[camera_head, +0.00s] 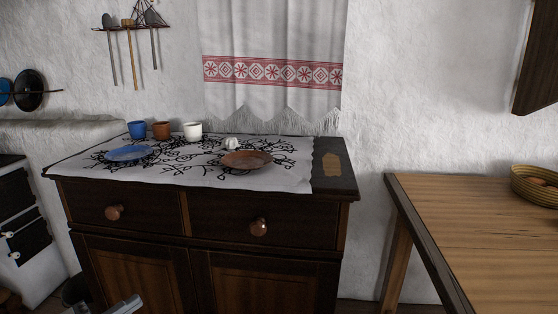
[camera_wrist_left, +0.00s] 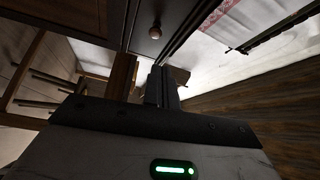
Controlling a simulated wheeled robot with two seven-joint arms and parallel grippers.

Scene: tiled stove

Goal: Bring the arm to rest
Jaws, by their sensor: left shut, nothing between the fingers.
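My left gripper (camera_head: 126,305) shows only in part at the bottom left of the head view, low in front of the cabinet's lower doors. In the left wrist view its two fingers (camera_wrist_left: 162,86) stand close together, shut, with nothing between them. It is apart from the dark wooden cabinet (camera_head: 220,255) as far as I can tell. My right gripper is in neither view.
On the cabinet's white cloth stand a blue plate (camera_head: 127,154), a brown plate (camera_head: 246,160), a blue cup (camera_head: 137,130), a brown cup (camera_head: 161,130) and a white cup (camera_head: 192,131). A wooden table (camera_head: 470,225) with a basket (camera_head: 535,190) stands right; a white stove (camera_head: 25,235) stands left.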

